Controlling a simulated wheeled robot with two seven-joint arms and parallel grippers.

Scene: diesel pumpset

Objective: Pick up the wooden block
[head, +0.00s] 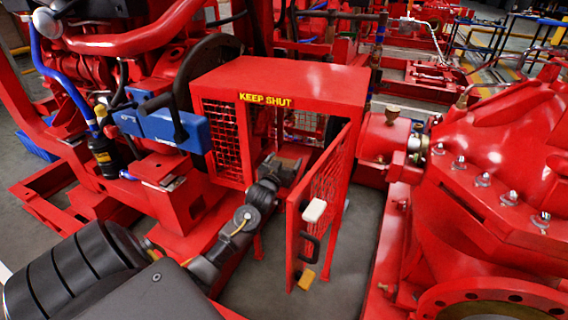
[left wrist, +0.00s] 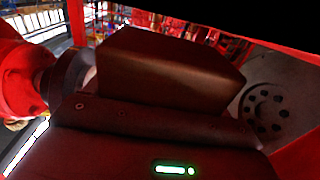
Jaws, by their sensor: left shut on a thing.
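The wooden block (left wrist: 168,65) shows large, brown and dimly lit in the left wrist view, just beyond the dark body of my left gripper (left wrist: 155,112). The gripper is shut on it. In the head view my left gripper (head: 284,165) reaches inside the red guard box marked KEEP SHUT (head: 290,80). The block cannot be clearly made out there, in the shade between the gripper and the guard. My right gripper is in neither view.
The red mesh door (head: 326,187) stands open, right of my left arm, with a white pad, a black handle and a small tan piece (head: 307,280) on it. A red pump casing (head: 490,170) is at right, the engine with a blue part (head: 165,127) at left.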

